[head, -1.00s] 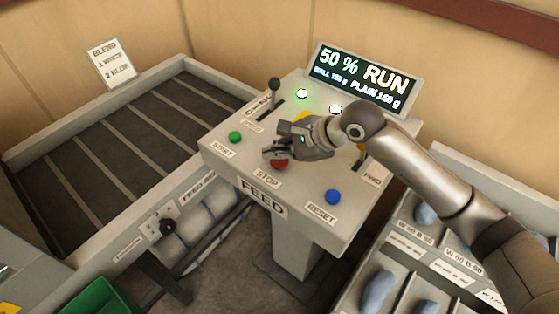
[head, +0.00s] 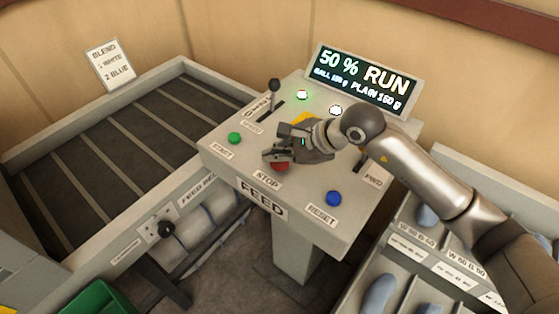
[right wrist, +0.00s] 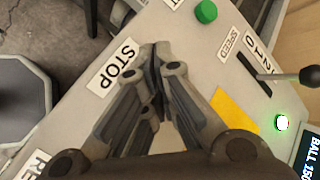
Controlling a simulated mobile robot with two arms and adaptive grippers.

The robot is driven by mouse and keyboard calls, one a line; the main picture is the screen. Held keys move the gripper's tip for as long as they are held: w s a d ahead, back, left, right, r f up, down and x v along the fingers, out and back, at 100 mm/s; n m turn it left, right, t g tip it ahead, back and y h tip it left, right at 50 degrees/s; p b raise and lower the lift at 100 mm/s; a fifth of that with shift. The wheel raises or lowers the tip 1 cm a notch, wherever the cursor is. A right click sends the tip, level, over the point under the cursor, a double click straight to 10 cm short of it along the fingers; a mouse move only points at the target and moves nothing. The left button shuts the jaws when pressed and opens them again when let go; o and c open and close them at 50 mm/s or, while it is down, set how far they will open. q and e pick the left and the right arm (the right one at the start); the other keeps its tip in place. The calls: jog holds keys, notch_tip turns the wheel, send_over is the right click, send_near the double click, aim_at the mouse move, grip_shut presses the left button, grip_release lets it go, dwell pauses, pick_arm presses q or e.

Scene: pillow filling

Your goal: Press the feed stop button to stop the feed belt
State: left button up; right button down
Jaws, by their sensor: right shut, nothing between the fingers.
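The red stop button (head: 281,167) is on the front part of the grey feed console (head: 225,165), behind the STOP label (head: 267,181). My right gripper (head: 271,156) is shut and empty, its fingertips right over the button and covering part of it. I cannot tell whether they touch it. In the right wrist view the shut fingers (right wrist: 155,60) point down beside the STOP label (right wrist: 116,67), and the button is hidden. The display (head: 365,78) reads 50 % RUN. The feed belt (head: 110,130) with pale slats lies left of the console. My left gripper is not in view.
The green start button (head: 235,139) is left of the gripper, the blue reset button (head: 334,198) to the right. A lever (head: 274,90) stands behind. Compartments with blue-grey pillows (head: 379,294) are at lower right; a green bin (head: 98,297) is at lower left.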

aim_at(278, 165)
jog(key=shift+f+b, duration=0.35)
jog(key=shift+b, duration=0.05)
jog(key=shift+r, duration=0.15)
dwell(0.5)
jog(key=shift+r, duration=0.8)
jog(key=shift+p, duration=0.3)
jog(key=shift+r+p, duration=0.9)
jog(key=shift+r, duration=1.65)
jog(key=shift+f, duration=0.1)
